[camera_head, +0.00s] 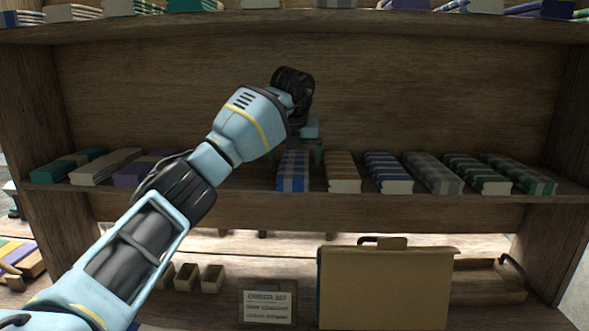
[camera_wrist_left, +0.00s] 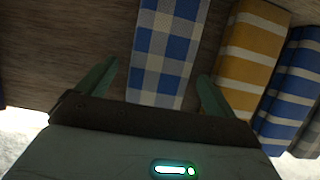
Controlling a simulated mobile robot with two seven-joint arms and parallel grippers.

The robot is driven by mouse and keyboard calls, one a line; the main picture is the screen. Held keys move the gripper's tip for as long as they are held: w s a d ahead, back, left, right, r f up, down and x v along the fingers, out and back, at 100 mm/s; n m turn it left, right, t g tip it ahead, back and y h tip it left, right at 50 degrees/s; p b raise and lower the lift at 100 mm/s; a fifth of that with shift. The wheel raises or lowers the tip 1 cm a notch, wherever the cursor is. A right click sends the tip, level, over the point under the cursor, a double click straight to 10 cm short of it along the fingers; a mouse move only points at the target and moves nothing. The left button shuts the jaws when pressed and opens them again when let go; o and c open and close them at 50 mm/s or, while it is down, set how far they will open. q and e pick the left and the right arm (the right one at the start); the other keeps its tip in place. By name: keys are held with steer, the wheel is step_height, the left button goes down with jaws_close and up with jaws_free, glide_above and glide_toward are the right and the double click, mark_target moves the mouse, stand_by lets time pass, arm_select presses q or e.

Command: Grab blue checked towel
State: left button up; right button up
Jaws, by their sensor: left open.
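The blue checked towel (camera_head: 293,172), blue and white, lies on the middle shelf (camera_head: 240,200) near its centre. It also shows in the left wrist view (camera_wrist_left: 165,50), with its near end between the two fingers. My left gripper (camera_wrist_left: 160,88) is open around the sides of the towel's near end, with a gap on each side. My right gripper is not in view.
A brown striped towel (camera_head: 341,172) lies just right of the checked one, close to the right finger. A blue striped towel (camera_head: 387,172) and several others follow rightward. Folded cloths (camera_head: 105,166) lie at left. An upper shelf (camera_head: 400,28) runs above.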

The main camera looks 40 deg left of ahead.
arm_select(q)
steer(key=shift+w+a+f, duration=0.15)
steer(key=shift+w+f, duration=0.05)
steer(key=shift+f, duration=0.4)
steer(key=shift+r, duration=0.1)
steer(key=shift+c, duration=0.3)
steer(key=c, duration=1.1)
steer(key=shift+o, duration=0.2)
steer(key=shift+r, duration=0.1)
